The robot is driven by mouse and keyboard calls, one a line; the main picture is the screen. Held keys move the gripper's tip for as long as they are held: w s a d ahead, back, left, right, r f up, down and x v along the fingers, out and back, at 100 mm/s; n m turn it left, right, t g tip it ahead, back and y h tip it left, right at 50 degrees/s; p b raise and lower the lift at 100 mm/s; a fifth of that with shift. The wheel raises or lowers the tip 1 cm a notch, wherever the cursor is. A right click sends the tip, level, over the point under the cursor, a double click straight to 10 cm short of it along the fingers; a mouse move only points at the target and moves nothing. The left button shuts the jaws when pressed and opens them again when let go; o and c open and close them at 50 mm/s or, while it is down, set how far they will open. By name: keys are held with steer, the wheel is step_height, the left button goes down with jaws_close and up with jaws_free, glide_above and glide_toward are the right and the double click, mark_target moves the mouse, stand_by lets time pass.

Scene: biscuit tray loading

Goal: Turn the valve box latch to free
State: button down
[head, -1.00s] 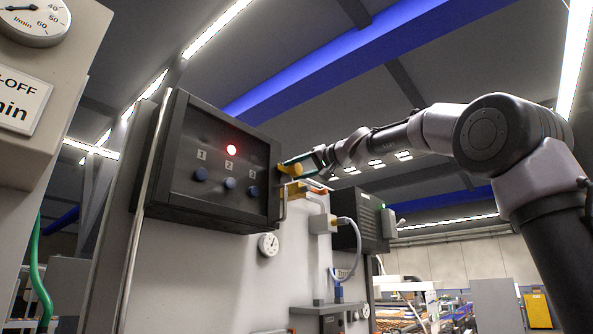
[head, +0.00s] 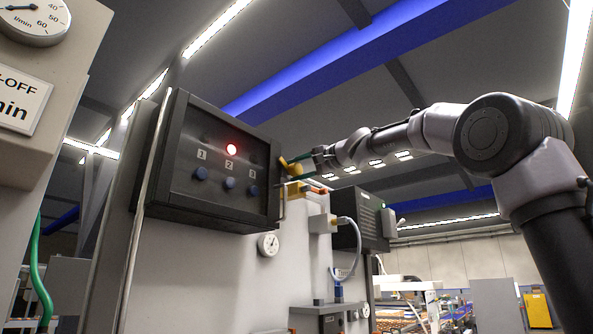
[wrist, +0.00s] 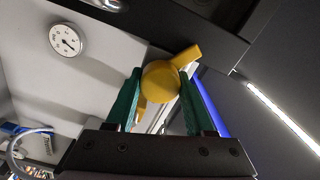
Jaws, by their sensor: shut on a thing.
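The black valve box (head: 190,213) hangs on the grey cabinet, its front face towards the left of the head view. The yellow latch (head: 289,167) sits at its right side and looks slanted. In the wrist view the latch (wrist: 160,83) shows a round hub with one arm pointing up right and a yellow piece at lower left. My gripper (wrist: 160,90) has green fingers on either side of the hub and is shut on it. In the head view my gripper (head: 302,158) reaches the latch from the right.
A red lamp (head: 231,149) glows on the box above several blue knobs. A dark unit (head: 363,222) stands behind. Open air lies right of the latch.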

steer(key=m, duration=0.5)
steer(key=shift+f+m, duration=0.15)
steer(key=shift+m, duration=0.15)
steer(key=m, duration=0.5)
steer(key=shift+f+m, duration=0.1)
steer(key=shift+m, duration=0.2)
steer(key=shift+c, duration=1.3)
jaws_free()
steer(key=shift+d, duration=0.1)
steer(key=v, duration=1)
steer(key=shift+s+d, duration=0.25)
steer(key=shift+s, duration=0.05)
